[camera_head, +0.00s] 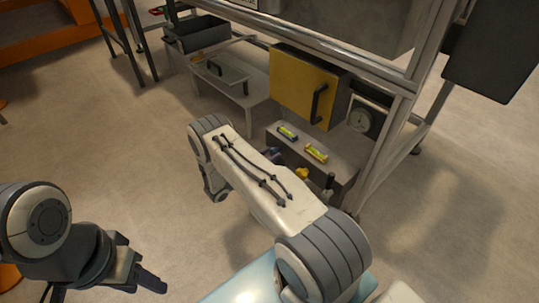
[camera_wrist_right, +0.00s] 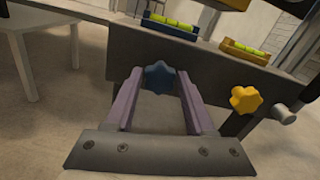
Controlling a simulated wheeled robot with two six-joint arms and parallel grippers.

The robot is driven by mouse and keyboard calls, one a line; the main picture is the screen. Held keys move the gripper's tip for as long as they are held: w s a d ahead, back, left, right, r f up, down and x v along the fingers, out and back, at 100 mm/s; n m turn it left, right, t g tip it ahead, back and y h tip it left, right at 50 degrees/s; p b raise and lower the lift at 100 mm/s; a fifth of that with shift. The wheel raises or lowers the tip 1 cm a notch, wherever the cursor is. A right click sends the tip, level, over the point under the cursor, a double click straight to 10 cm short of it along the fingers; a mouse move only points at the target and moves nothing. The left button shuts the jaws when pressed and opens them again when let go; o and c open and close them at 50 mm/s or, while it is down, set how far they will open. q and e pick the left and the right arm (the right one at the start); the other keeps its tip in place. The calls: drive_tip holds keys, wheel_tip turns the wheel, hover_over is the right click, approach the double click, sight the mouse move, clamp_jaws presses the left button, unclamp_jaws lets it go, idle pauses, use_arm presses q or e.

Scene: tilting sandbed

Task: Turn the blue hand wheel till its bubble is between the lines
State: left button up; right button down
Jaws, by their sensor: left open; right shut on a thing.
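The blue hand wheel (camera_wrist_right: 158,76) is on the front of the grey box (camera_wrist_right: 110,40). My right gripper (camera_wrist_right: 160,80) is shut on it, one finger on each side. In the head view my right arm mostly hides that gripper, and only a bit of the blue wheel (camera_head: 272,155) shows. A blue-framed level (camera_wrist_right: 168,24) with a yellow-green vial is on top of the box, above the wheel; it also shows in the head view (camera_head: 287,133). Its bubble is too small to place against the lines. My left gripper (camera_head: 150,280) is open and empty, low at the left over the floor.
A yellow hand wheel (camera_wrist_right: 245,99) and a yellow-framed level (camera_wrist_right: 245,50) are right of the blue ones. A grey knob (camera_wrist_right: 283,114) sticks out beside them. A yellow door (camera_head: 300,85) and a gauge (camera_head: 360,119) are behind.

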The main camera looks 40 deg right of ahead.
drive_tip(key=n, duration=0.5)
drive_tip(key=shift+w+n, duration=0.1)
drive_tip(key=shift+n, duration=0.2)
drive_tip(key=n, duration=0.5)
drive_tip(key=shift+f, duration=0.15)
drive_tip(key=n, duration=0.6)
drive_tip(key=shift+w+f+n, duration=0.1)
drive_tip(key=shift+f+n, duration=0.05)
drive_tip(key=shift+n, duration=0.25)
drive_tip(key=n, duration=0.5)
drive_tip(key=shift+a, duration=0.1)
drive_tip(key=shift+n, duration=0.3)
drive_tip(key=shift+c, duration=1.3)
unclamp_jaws()
